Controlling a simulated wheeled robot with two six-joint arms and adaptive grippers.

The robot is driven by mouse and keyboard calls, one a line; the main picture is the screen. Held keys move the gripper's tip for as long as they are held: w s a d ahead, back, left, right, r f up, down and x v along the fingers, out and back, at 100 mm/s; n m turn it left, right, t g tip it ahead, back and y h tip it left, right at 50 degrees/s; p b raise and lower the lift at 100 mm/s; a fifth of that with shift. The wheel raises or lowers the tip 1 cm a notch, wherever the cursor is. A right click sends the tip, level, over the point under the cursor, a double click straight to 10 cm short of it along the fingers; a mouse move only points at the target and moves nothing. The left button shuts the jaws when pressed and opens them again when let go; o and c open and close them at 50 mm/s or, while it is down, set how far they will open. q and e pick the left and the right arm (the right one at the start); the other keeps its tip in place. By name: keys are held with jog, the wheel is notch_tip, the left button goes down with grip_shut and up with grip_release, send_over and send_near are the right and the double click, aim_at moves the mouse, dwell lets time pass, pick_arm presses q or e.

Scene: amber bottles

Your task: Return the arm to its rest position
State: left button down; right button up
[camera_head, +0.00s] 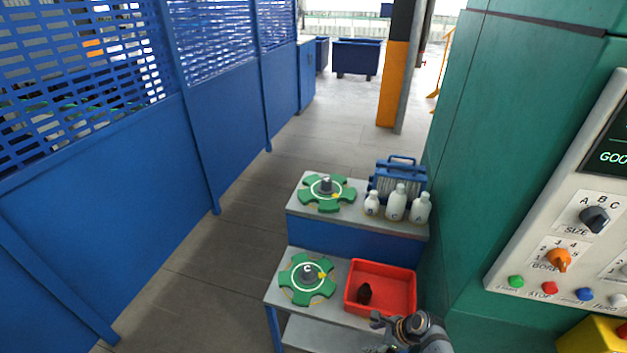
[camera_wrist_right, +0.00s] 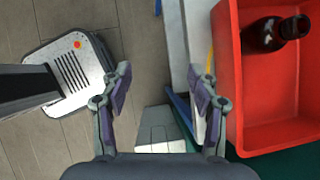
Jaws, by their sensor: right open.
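My right gripper (camera_head: 396,328) is at the bottom of the head view, just in front of the red crate (camera_head: 404,310). In the right wrist view the right gripper (camera_wrist_right: 163,85) has its fingers apart, with nothing between them. The crate also shows at the right of that view (camera_wrist_right: 262,112). A dark amber bottle (camera_head: 364,293) is inside the crate, on its left side; it lies tilted in the wrist view (camera_wrist_right: 262,36). My left gripper does not show.
A lower bench holds a green rotary fixture (camera_head: 293,290) left of the crate. A higher bench holds another green fixture (camera_head: 313,192), several white bottles (camera_head: 396,205) and a blue-framed case (camera_head: 408,168). A green machine (camera_head: 480,150) stands at right, blue fencing (camera_head: 110,250) at left. Floor between is clear.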

jog(key=s+d+f+n+g+h+b, duration=0.1)
jog(key=s+d+f+n+h+b, duration=0.25)
jog(key=s+f, duration=0.6)
jog(key=s+d+f+n+h+b, duration=0.15)
jog(key=s+d+f+n, duration=0.4)
jog(key=f, duration=0.65)
pick_arm(q)
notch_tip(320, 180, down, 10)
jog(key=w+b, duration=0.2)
jog(key=b, duration=0.2)
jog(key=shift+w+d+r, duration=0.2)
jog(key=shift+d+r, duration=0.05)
pick_arm(e)
jog(key=s+f+n, duration=0.5)
jog(key=s+n, duration=0.2)
jog(key=s, duration=0.2)
jog(key=s+f+n+h, duration=0.1)
jog(key=s+f+n, duration=0.4)
jog(key=s, duration=0.5)
jog(key=shift+s+d+n+g, duration=0.2)
jog(key=shift+d+n+g, duration=0.25)
jog(key=shift+n, duration=0.65)
